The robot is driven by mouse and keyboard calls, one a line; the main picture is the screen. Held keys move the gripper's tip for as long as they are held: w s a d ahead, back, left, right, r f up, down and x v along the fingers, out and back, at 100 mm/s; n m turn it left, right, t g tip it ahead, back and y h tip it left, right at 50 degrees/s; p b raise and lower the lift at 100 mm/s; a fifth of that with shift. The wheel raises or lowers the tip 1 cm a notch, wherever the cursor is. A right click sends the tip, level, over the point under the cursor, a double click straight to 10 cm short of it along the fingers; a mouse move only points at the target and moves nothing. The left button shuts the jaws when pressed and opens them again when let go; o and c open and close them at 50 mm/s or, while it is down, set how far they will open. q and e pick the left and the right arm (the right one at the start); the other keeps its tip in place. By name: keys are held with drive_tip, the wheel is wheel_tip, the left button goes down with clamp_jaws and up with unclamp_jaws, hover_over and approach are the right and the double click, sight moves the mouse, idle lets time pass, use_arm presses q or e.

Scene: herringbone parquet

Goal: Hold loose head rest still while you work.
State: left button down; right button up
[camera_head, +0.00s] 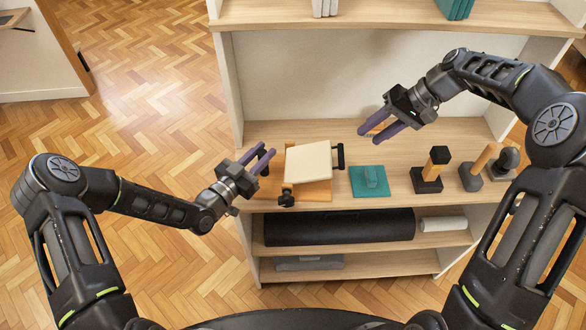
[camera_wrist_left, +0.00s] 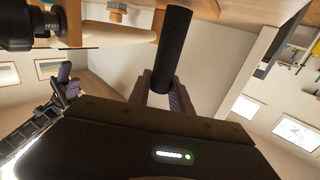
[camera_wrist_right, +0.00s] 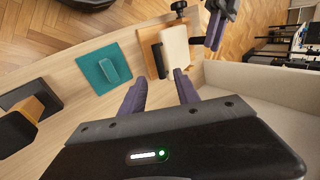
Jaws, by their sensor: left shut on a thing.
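The head rest (camera_head: 308,160) is a cream pad on a wooden base (camera_head: 318,190) on the shelf top. It also shows in the right wrist view (camera_wrist_right: 175,46). A black bar (camera_head: 340,155) stands out at its right side, and a dark clamp knob (camera_head: 286,197) sits at its front. My left gripper (camera_head: 266,152) is at the pad's left side, shut on a black cylindrical bar (camera_wrist_left: 172,50), which shows between its fingers in the left wrist view. Its join to the head rest is not clear. My right gripper (camera_head: 373,123) is open and empty above the shelf, behind and right of the pad.
A teal block on a teal plate (camera_head: 370,182) lies right of the head rest. Further right stand a black-and-wood post (camera_head: 430,170) and other wood-handled tools (camera_head: 472,172). A black roll (camera_head: 340,227) lies on the shelf below. The shelf's back wall rises behind.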

use_arm(q)
drive_tip(key=shift+f, duration=0.1)
use_arm(e)
drive_tip(key=v, duration=0.6)
drive_tip(key=shift+d+r, duration=0.25)
drive_tip(key=shift+r, duration=0.1)
use_arm(q)
drive_tip(key=c, duration=1.1)
unclamp_jaws()
drive_tip(key=shift+a, duration=0.1)
drive_tip(key=v, duration=1.2)
use_arm(e)
drive_tip(key=shift+f, duration=0.1)
